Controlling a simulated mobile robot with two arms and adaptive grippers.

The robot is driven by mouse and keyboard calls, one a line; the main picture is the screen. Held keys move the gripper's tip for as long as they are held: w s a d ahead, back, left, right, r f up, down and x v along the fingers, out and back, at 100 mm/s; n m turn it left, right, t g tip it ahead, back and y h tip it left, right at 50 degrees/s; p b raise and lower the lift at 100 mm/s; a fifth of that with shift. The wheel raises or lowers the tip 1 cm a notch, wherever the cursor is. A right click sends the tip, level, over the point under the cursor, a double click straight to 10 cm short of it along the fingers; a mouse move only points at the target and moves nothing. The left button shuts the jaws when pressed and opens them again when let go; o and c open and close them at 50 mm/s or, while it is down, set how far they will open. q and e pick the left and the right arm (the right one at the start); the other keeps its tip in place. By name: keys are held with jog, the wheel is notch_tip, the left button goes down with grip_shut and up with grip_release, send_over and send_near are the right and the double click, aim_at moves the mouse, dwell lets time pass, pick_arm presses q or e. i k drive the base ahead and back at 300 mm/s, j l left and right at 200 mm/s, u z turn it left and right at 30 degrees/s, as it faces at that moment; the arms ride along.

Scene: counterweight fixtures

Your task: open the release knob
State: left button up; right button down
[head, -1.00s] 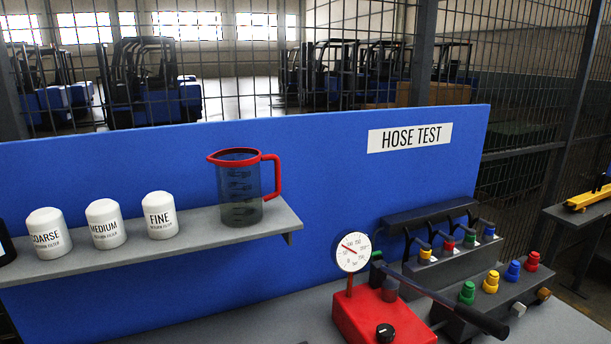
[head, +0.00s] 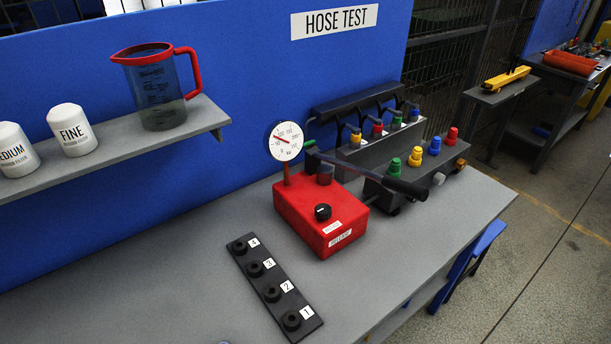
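The release knob (head: 323,212) is a small black round knob with a white mark. It sits on top of the red pump box (head: 297,218), near its front, above a white label that seems to read RELEASE. A round white gauge (head: 285,141) stands on the box on a red stem. A long black pump handle (head: 370,176) reaches from behind the box to the right. Neither of my grippers shows in the head view.
A black strip with numbered sockets (head: 277,285) lies in front of the box. A dark block with coloured caps (head: 415,180) stands to the right. A grey shelf (head: 110,150) holds a jug (head: 158,90) and white filters. The bench front right is clear.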

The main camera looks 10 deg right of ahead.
aim_at(323, 211)
jog(key=k+l+u, duration=0.8)
jog(key=k, duration=0.15)
jog(key=k+l+u, duration=0.15)
jog(key=k+u, duration=0.25)
jog(key=k, duration=0.15)
